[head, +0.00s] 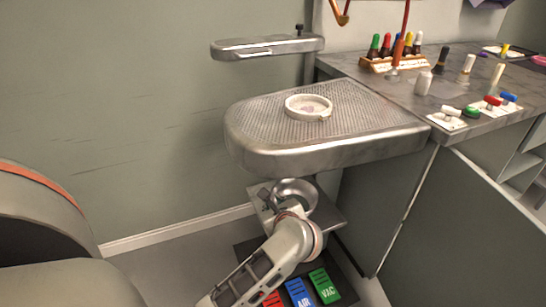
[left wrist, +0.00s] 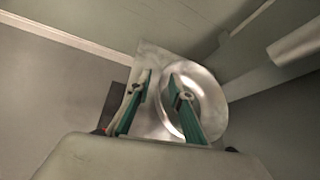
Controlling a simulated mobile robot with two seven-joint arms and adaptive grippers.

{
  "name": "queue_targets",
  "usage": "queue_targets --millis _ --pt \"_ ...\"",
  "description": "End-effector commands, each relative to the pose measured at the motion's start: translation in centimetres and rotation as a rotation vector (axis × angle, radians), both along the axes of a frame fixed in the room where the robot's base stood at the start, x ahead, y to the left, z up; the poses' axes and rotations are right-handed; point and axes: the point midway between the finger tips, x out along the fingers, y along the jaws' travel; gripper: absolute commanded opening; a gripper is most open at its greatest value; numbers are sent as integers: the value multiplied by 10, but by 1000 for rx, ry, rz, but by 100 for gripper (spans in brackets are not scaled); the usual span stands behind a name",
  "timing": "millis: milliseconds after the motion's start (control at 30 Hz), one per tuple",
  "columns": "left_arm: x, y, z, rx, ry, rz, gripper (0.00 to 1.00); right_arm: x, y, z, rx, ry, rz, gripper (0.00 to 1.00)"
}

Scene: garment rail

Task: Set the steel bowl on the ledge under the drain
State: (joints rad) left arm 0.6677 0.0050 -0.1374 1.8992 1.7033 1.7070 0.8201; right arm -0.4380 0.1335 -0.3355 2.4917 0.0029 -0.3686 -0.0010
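The steel bowl (head: 296,192) sits on a grey ledge (head: 325,212) below the perforated metal top (head: 270,120) with its round white drain ring (head: 309,106). In the left wrist view the shiny bowl (left wrist: 210,98) is on the pale ledge surface (left wrist: 152,62). My left gripper (left wrist: 160,82) is open, with a gap between its fingers. One finger is over the inside of the bowl and the other is outside it, astride the near rim. Contact with the rim cannot be told. In the head view my left wrist hides part of the bowl and ledge. My right gripper is not in view.
Red, blue (head: 299,293) and green (head: 325,286) pedals lie on the floor under the ledge. A cabinet (head: 385,200) stands close on the right. Its counter holds a rack of coloured bottles (head: 394,60) and small tools. Open floor lies left of the ledge.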

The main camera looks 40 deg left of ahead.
Motion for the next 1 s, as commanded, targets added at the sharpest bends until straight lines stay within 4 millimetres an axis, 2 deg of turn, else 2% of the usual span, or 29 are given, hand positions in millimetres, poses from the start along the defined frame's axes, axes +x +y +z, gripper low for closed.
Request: queue_targets --millis 167,233,367,700,1000 --pt "1 0 6 1 -3 0 21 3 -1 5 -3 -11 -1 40" --pt "-2 -6 9 -2 -3 -2 21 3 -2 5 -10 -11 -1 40" --pt "-11 -22 21 -5 -7 -1 21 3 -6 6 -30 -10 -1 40" --pt "-43 -71 54 -3 -5 0 21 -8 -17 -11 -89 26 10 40" --pt "-55 -88 63 -2 -1 1 21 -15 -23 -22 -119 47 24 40"
